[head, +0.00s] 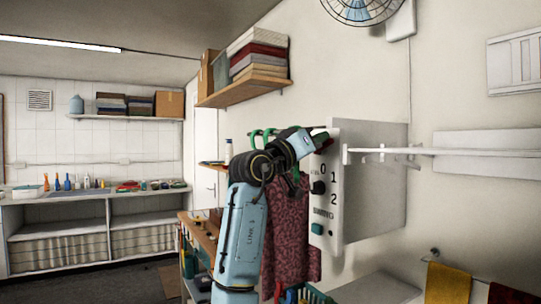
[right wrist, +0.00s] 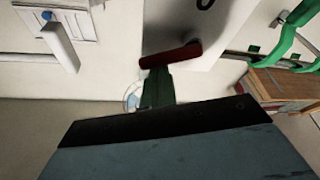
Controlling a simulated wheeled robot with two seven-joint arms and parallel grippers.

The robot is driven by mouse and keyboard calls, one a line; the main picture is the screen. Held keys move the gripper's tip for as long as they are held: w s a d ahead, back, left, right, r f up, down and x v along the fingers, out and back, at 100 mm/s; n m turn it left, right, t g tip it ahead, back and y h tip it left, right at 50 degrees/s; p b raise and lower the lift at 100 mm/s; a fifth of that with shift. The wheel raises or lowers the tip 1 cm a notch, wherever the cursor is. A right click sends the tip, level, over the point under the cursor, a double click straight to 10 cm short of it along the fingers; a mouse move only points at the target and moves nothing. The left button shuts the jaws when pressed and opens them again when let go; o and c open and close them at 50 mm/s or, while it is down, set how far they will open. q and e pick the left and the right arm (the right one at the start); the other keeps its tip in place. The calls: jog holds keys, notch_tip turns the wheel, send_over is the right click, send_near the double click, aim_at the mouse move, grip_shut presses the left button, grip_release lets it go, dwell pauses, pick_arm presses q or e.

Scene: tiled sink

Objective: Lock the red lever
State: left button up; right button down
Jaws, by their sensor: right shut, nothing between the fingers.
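The red lever (head: 321,138) shows as a small dark red piece at the upper part of the white control box (head: 375,190), mostly behind my right gripper in the head view. In the right wrist view the lever (right wrist: 170,55) is a dark red bar lying across in front of the fingers. My right gripper (head: 312,142) is shut and empty. Its dark green fingers (right wrist: 158,88) end right at the lever, overlapping it in the picture; I cannot tell whether they touch. My left gripper is out of view.
The box face has a black knob (head: 319,187) beside the numbers and a teal button (head: 317,229). Green hooks (head: 262,136) and a patterned red cloth (head: 289,240) hang behind my arm.

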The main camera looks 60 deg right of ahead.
jog(key=shift+p, duration=0.3)
jog(key=shift+s, duration=0.15)
jog(key=w+a+p, duration=0.1)
jog(key=w+a, duration=0.4)
jog(key=a, duration=0.3)
jog(key=shift+r, duration=0.3)
jog(key=shift+d, duration=0.1)
